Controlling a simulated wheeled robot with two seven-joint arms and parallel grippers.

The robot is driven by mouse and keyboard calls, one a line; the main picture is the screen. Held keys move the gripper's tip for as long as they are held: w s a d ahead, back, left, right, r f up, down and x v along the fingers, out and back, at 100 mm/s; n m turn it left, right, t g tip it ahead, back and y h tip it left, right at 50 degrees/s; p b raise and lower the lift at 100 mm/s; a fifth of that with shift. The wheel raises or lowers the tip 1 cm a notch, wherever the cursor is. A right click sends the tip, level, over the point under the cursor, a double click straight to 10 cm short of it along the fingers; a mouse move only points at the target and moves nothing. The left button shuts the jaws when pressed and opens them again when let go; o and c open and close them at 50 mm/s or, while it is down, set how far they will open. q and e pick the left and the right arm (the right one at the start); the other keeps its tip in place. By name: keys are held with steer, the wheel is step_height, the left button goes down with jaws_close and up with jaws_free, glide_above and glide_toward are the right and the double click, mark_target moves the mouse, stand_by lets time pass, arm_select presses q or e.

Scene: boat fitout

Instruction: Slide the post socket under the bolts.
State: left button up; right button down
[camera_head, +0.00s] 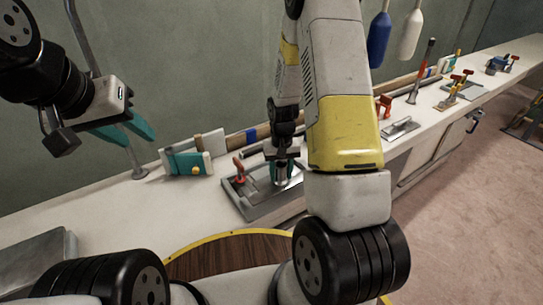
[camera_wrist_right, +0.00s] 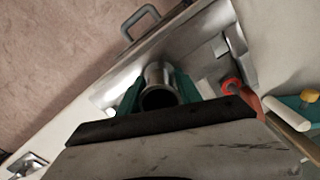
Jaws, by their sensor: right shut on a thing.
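The post socket (camera_wrist_right: 158,92) is a shiny metal tube, seen from its open end in the right wrist view. My right gripper (camera_wrist_right: 158,86) is shut on it, with a teal finger on each side. In the head view my right gripper (camera_head: 284,172) points down over a grey metal plate (camera_head: 262,208), with the socket (camera_head: 281,178) low between its fingers. I cannot tell whether the socket's base touches the plate. The bolts cannot be made out. My left gripper (camera_head: 135,136) is raised over the bench at the left, open and empty.
A red-handled clamp (camera_head: 239,170) stands on the plate, left of my right gripper. A teal and white block (camera_head: 187,163) sits farther left on the white bench (camera_head: 120,205). A metal fitting (camera_head: 400,129) lies to the right. A round wooden top (camera_head: 230,255) is in front.

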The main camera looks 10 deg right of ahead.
mark_target(280, 183)
steer(key=shift+f, duration=2.55)
steer(key=shift+w+a, duration=0.6)
steer(key=shift+w, duration=1.05)
steer(key=shift+w+a, duration=0.55)
steer(key=shift+w, duration=1.15)
steer(key=shift+w+a, duration=0.6)
steer(key=shift+w, duration=1.05)
steer(key=c, duration=0.7)
jaws_free()
